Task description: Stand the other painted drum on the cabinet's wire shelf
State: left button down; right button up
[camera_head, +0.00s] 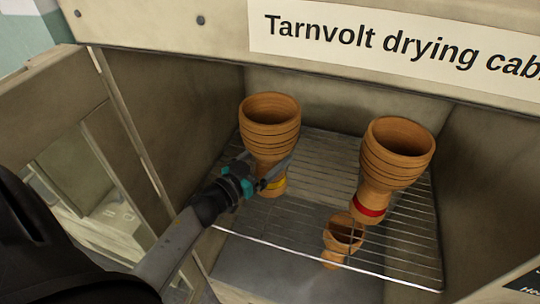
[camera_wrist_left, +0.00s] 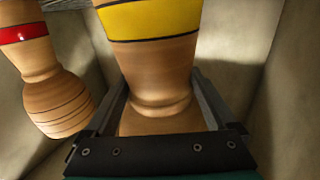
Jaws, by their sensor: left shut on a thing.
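A clay-brown goblet drum with a yellow band (camera_head: 270,122) is upright at the back left of the wire shelf (camera_head: 405,262). My left gripper (camera_head: 276,174) is shut around its narrow lower part. I cannot tell whether its foot touches the wires. In the left wrist view the yellow-banded drum (camera_wrist_left: 155,62) is between my fingers, its yellow band at the top of the picture. A drum with a red band (camera_head: 396,160) is upright on the right of the shelf, apart from the yellow-banded one; it also shows in the left wrist view (camera_wrist_left: 48,85). My right gripper is not in view.
A smaller-looking brown drum (camera_head: 343,238) shows near the shelf's front edge, seemingly below the wires. The cabinet's side walls and labelled top panel (camera_head: 400,45) frame the opening. An open door (camera_head: 60,120) stands at the left. Bare wires lie between the two banded drums.

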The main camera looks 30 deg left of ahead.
pick_arm(q)
jog(key=shift+f, duration=0.1)
grip_release()
jog(key=s+a, duration=0.2)
jog(key=s, duration=1)
jog(key=shift+w, duration=0.1)
